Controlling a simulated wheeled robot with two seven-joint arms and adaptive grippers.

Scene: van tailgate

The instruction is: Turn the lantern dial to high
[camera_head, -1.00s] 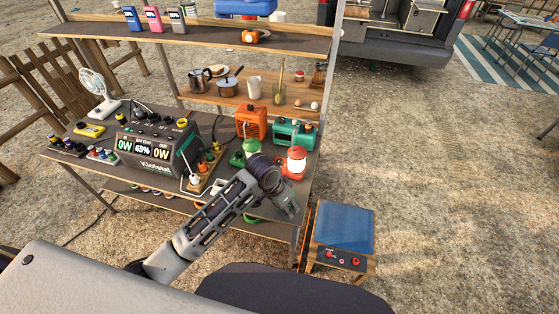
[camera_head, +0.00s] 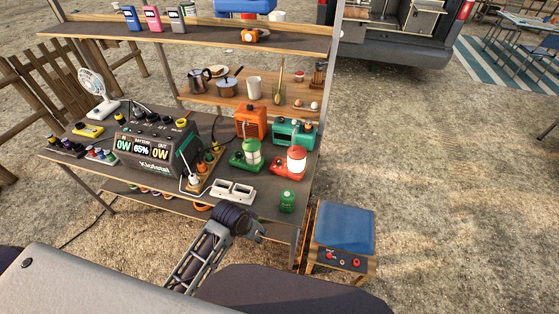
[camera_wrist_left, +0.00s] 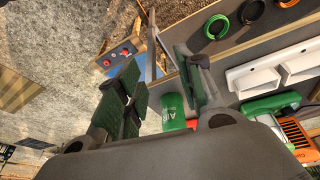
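Two lanterns stand on the table's right part in the head view: a green lantern (camera_head: 252,154) with a pale globe, and a red lantern (camera_head: 291,164) whose globe glows white. Their dials are too small to make out. My left gripper (camera_head: 262,234) is low in front of the table's front edge, apart from both lanterns. In the left wrist view my left gripper (camera_wrist_left: 160,95) has its fingers spread with nothing held between them. A green lantern base (camera_wrist_left: 270,105) seems to show at the right there. My right gripper is not in view.
A white two-part holder (camera_head: 232,190) and a green canister (camera_head: 287,201) stand between my left gripper and the lanterns. A power station (camera_head: 160,148) is left; an orange device (camera_head: 251,122) and teal device (camera_head: 294,133) stand behind. A blue-topped box (camera_head: 345,228) stands right.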

